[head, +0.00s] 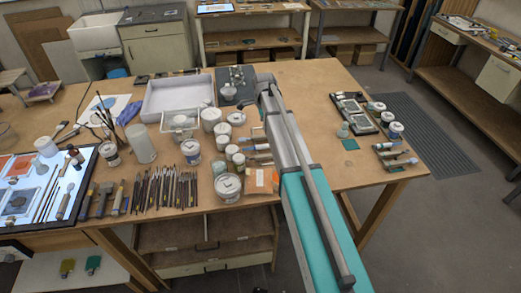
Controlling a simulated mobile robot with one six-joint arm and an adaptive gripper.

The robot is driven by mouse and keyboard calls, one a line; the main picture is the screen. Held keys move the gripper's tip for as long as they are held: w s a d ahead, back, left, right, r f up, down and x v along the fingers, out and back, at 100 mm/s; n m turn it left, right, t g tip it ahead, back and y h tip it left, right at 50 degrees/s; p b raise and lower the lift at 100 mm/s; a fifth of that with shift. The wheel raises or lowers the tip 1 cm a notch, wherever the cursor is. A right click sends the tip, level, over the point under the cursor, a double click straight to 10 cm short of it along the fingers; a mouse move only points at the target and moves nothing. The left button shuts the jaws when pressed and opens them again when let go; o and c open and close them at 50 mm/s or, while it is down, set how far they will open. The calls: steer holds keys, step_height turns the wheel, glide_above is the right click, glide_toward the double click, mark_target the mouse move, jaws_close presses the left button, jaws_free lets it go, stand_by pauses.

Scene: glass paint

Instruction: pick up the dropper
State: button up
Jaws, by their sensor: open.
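My arm reaches over the wooden table from the lower right, and my gripper (246,103) is the small dark end near the table's middle, beside the dark board. It is open; its fingers are small and partly hidden by the arm. I cannot make out a dropper for certain. A small dark bottle (75,154) stands on the lit panel at the left, far from my gripper. A small pale bottle (343,130) stands right of my arm. Either might hold a dropper, but they are too small to tell.
White pots (228,187) and jars crowd the table left of my arm. Several brushes and tools (165,190) lie along the front edge. A white tray (178,98) and a dark board (236,84) lie at the back. The wooden table (310,80) is bare behind my arm's right side.

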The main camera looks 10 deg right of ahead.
steer(key=b, duration=0.7)
glide_above(262, 145)
steer(key=shift+d+f, duration=0.15)
steer(key=shift+f, duration=1.7)
steer(key=shift+d+f, duration=0.1)
steer(key=shift+f, duration=1.7)
steer(key=shift+a+f+b, duration=0.2)
steer(key=shift+f+b, duration=2.25)
steer(key=shift+f, duration=0.15)
steer(key=shift+c, duration=0.2)
jaws_close()
